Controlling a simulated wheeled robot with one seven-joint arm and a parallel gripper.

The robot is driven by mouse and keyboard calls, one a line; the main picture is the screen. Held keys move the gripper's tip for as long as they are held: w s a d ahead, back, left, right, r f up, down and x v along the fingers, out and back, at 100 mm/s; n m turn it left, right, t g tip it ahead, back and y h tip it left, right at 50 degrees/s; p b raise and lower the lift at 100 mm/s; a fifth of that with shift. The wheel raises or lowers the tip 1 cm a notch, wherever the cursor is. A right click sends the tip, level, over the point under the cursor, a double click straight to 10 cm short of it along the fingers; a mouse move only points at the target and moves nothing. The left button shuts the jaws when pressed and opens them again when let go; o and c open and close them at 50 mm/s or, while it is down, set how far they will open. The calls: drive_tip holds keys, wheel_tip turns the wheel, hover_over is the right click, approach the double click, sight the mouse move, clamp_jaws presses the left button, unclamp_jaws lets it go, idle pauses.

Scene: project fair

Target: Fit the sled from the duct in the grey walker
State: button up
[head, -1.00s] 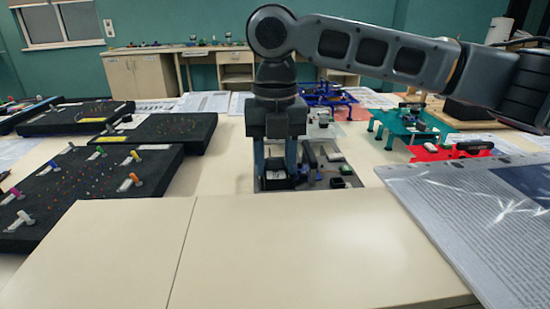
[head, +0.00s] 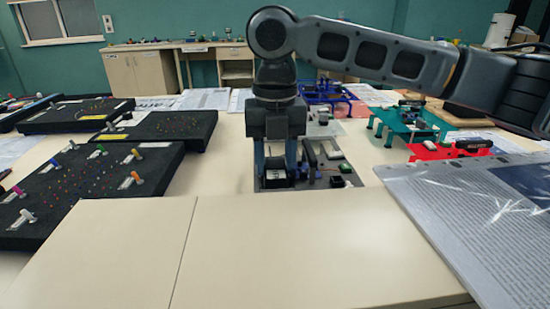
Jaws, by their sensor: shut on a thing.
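My gripper (head: 276,180) points straight down at the middle of the head view, with one finger on each side of a small black piece (head: 277,178). It is shut on this piece, which I take for the sled; the fingers partly hide it. The piece is low, over or on the left part of a grey plate (head: 325,185). I take this plate for the grey walker. Whether the piece touches the plate cannot be seen. Right of my gripper the plate carries a black upright part, a pale block (head: 335,154) and small dark parts. I cannot make out the duct.
A blue frame (head: 330,94) stands behind. A teal walker (head: 402,120) and a red plate (head: 450,151) are to the right. Black peg boards (head: 90,175) fill the left side. Some bare table (head: 222,160) shows between the boards and my gripper.

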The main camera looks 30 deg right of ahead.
drive_tip(key=shift+r+p, duration=0.3)
drive_tip(key=shift+p, duration=0.3)
drive_tip(key=shift+f+p, duration=0.35)
drive_tip(key=shift+p, duration=0.1)
idle(1.6)
drive_tip(key=o, duration=1.1)
drive_tip(key=shift+f, duration=0.1)
drive_tip(key=shift+r+p, duration=3.3)
drive_tip(key=shift+r, duration=0.55)
drive_tip(key=shift+w, duration=0.1)
